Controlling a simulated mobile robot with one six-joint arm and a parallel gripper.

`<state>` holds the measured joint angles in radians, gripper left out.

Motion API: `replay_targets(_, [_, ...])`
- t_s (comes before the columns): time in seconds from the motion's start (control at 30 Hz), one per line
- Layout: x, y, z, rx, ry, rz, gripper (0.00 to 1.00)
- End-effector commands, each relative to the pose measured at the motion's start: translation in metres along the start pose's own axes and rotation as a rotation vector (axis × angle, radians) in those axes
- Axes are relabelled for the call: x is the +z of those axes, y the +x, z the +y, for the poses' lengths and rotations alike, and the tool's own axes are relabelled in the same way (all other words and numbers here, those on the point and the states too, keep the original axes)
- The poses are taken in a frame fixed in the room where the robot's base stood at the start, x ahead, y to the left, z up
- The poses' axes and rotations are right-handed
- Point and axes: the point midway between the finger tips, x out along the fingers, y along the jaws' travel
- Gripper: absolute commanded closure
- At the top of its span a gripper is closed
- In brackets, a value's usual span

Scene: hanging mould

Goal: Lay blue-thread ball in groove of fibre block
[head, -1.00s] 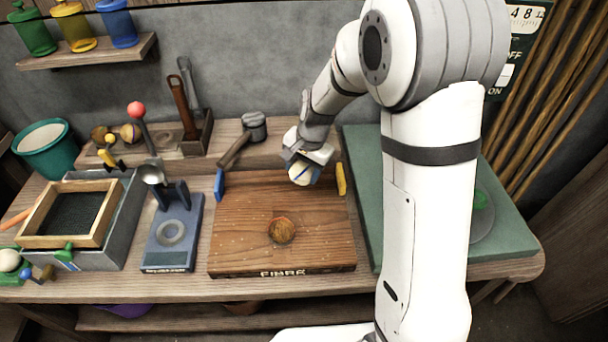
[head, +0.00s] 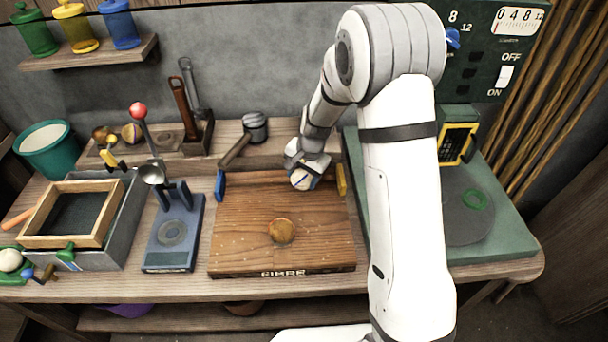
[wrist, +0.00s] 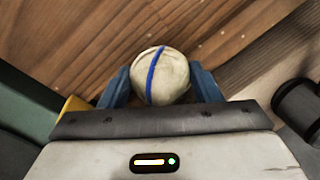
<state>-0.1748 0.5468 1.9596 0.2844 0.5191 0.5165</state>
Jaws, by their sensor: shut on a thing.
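The blue-thread ball (wrist: 160,75) is cream-coloured with a blue line across it. My gripper (wrist: 163,90) is shut on it, with a blue finger on each side in the wrist view. In the head view the ball (head: 303,179) hangs at the end of my gripper (head: 305,172), over the back right part of the fibre block (head: 245,235). The block is a brown wooden slab with FIBRE on its front edge. A round hollow or disc (head: 282,231) shows near its middle. I cannot tell how high the ball is above the block.
A blue peg (head: 220,186) and a yellow peg (head: 341,180) stand at the block's back corners. A hammer (head: 247,138) lies behind it. A blue stand (head: 172,235) is to the left, a green board (head: 505,235) to the right.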

Motion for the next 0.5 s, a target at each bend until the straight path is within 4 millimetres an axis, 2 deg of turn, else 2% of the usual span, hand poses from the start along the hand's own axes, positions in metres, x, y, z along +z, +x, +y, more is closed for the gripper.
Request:
replay_targets(0.17, [-0.0001, 0.0059, 0.0014, 0.000, 0.001, 0.000, 0.67])
replay_targets(0.2, [-0.0001, 0.0061, 0.0016, 0.000, 0.001, 0.000, 0.42])
replay_targets(0.43, [-0.0003, 0.0048, 0.0015, 0.000, 0.001, 0.000, 0.23])
replay_targets(0.5, [-0.0004, 0.0048, 0.0016, 0.000, 0.001, 0.000, 0.21])
